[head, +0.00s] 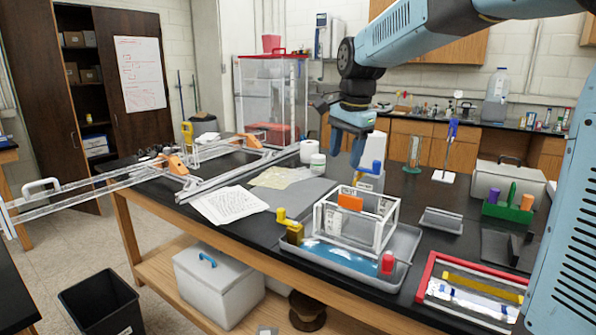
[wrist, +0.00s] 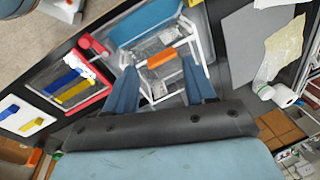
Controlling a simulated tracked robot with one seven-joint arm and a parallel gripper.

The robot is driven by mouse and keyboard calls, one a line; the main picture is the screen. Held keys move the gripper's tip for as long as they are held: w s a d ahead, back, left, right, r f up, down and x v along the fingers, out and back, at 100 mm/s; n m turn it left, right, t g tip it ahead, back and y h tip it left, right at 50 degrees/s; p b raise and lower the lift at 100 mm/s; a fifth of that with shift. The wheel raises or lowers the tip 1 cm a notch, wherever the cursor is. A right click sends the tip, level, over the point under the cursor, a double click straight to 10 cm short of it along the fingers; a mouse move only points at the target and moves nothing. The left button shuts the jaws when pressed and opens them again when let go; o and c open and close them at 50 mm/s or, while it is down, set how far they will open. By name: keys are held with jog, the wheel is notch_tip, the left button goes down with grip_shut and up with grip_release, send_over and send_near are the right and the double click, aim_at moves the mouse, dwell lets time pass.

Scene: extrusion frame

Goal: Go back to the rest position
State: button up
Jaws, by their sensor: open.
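My gripper (head: 347,150) hangs from my blue arm above the black worktable (head: 408,190). It is behind and above the white extrusion frame (head: 378,236). In the wrist view my gripper (wrist: 165,92) shows two blue fingers spread apart with nothing held between them. The white frame (wrist: 201,38) with its orange block (wrist: 161,60) lies beyond the fingertips in that view. In the head view the orange block (head: 350,202) sits on the frame, and the frame stands in a grey tray (head: 402,244).
A red-rimmed tray (head: 428,272) is at the right front. A green caddy (head: 508,207) and a grey case (head: 508,178) stand at the right. Papers (head: 229,205) lie on the left.

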jog(key=s+d+f+n+t, duration=0.1)
jog(key=s+d+f+n, duration=0.1)
jog(key=s, duration=0.6)
jog(key=s+d+f+n+t, duration=0.1)
jog(key=s+d+n, duration=0.3)
jog(key=s, duration=0.5)
jog(key=s+d+f+n+t+h, duration=0.1)
jog(key=s+d+f+n, duration=0.1)
jog(key=s+d, duration=0.4)
jog(key=shift+s+d+f+n+t, duration=0.3)
jog(key=shift+s+n, duration=0.6)
jog(key=shift+s, duration=0.25)
